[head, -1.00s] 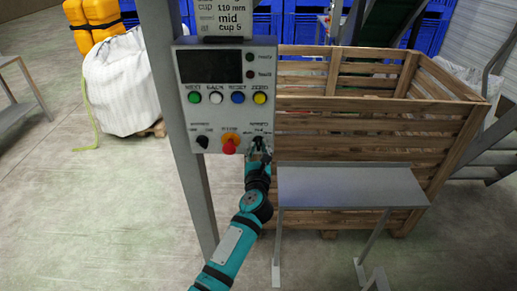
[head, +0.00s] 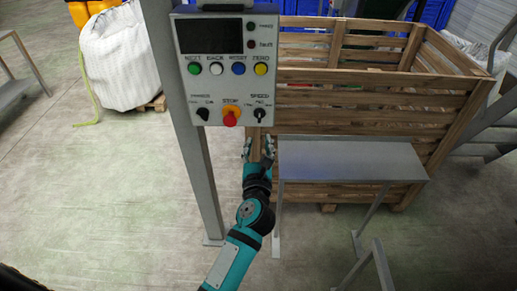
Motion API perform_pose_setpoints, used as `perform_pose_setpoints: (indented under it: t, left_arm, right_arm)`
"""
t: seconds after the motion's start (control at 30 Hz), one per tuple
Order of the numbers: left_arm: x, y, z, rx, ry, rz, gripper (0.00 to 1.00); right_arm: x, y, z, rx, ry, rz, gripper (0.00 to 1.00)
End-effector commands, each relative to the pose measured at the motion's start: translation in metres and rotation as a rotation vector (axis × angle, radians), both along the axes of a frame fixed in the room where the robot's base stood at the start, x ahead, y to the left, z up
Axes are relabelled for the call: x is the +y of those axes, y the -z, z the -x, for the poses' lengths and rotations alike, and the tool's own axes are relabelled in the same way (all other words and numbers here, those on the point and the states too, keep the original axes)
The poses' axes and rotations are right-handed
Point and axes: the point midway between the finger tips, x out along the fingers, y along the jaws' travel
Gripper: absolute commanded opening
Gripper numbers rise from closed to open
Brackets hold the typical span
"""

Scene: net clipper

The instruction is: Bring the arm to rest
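My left arm, teal and black, reaches up from the bottom middle of the head view. Its gripper (head: 258,147) is open and empty, with the two fingers spread apart and pointing up. It is just below the lower edge of the grey control panel (head: 226,90), under the black speed knob (head: 259,115), with a gap between fingertips and knob. The panel also carries a red stop button (head: 230,118), another black knob (head: 203,114) at left and a row of coloured buttons. My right gripper is not in view.
A metal post (head: 195,170) holds the panel. A small grey table (head: 350,160) stands right of my gripper, before a wooden slatted crate (head: 370,90). A white bulk bag (head: 118,65) stands at the back left. The floor at left is largely clear.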

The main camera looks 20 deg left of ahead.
Motion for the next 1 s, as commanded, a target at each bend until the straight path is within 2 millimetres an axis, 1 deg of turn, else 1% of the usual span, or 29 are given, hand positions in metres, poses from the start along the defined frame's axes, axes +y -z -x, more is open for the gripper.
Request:
perform_pose_setpoints:
  t: [0.03, 0.1, 0.2, 0.67, 0.73, 0.77, 0.87, 0.9, 0.97, 1.0]
  left_arm:
    - [-0.002, 0.0, 0.006, 0.001, 0.0, 0.001, 0.34]
    - [-0.004, 0.001, 0.011, 0.002, 0.001, 0.002, 0.34]
    - [-0.005, 0.0, 0.015, -0.001, 0.001, 0.002, 0.34]
    - [-0.005, 0.0, 0.015, 0.0, 0.001, -0.001, 0.34]
    - [-0.005, 0.007, 0.015, 0.014, 0.004, -0.038, 0.34]
    - [-0.006, 0.014, 0.015, 0.027, 0.009, -0.072, 0.34]
    - [-0.013, 0.054, 0.017, 0.103, 0.048, -0.305, 0.34]
    - [-0.017, 0.078, 0.019, 0.147, 0.079, -0.439, 0.34]
    - [-0.025, 0.119, 0.026, 0.218, 0.143, -0.663, 0.34]
    - [-0.03, 0.149, 0.033, 0.266, 0.197, -0.815, 0.34]
  right_arm:
    - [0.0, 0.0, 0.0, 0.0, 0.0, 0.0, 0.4]
    - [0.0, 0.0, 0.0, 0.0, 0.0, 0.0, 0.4]
    - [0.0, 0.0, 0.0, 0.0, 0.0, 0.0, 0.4]
    - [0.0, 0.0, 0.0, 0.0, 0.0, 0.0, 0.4]
    - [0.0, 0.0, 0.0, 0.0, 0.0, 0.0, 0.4]
    - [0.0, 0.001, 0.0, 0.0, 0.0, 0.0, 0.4]
    - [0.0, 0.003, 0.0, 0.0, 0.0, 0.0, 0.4]
    - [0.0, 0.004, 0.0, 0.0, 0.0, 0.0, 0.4]
    - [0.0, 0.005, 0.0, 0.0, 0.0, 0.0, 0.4]
    - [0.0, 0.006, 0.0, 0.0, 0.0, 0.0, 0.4]
